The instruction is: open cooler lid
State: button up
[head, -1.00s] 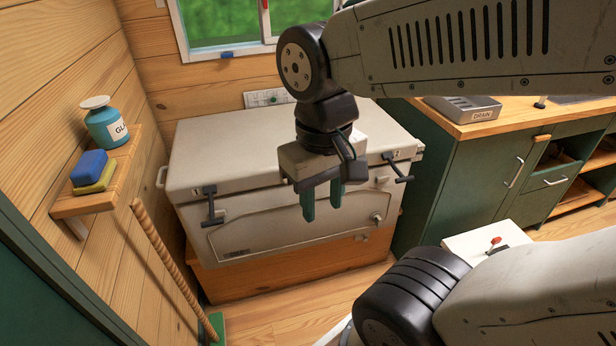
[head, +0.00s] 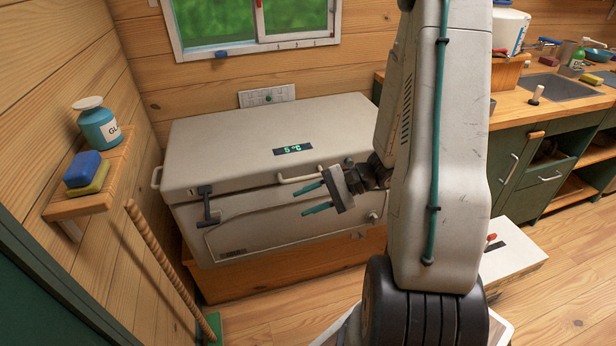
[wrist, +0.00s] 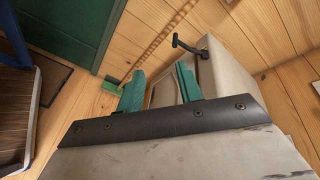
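The cooler (head: 240,135) is a large beige chest against the back wall. Its lid is shut, with a green-lit display (head: 293,149) on top and a pale handle (head: 300,177) at the front edge. A black latch (head: 207,206) is on the left of the front; it also shows in the wrist view (wrist: 188,45). The right part of the front is hidden by my arm. My gripper (head: 299,201) is in front of the cooler, just below the lid handle, pointing left. Its teal fingers are apart with nothing seen between them, also in the wrist view (wrist: 160,87).
A wall shelf (head: 92,195) at left holds a bottle (head: 98,124) and sponges (head: 86,170). A rope-like pole (head: 168,265) stands below it. Green cabinets with a sink (head: 560,88) are at right. A pale box (head: 512,258) sits on the floor at right.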

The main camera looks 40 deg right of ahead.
aim_at(307, 179)
jog(key=w+d+f+t+h, duration=0.2)
jog(key=d, duration=0.2)
jog(key=w+d+f+m+t+h, duration=0.1)
jog(key=w+d+t+h, duration=0.1)
jog(key=d+t, duration=0.1)
jog(key=w+d+f+t+h, duration=0.2)
jog(key=w+d+t, duration=0.1)
jog(key=d, duration=0.2)
jog(key=shift+w+f+m, duration=0.1)
jog(key=shift+f+m, duration=0.2)
jog(key=x, duration=0.7)
jog(key=shift+w, duration=0.1)
jog(key=shift+c, duration=0.4)
jog(key=shift+r, duration=0.1)
grip_shut()
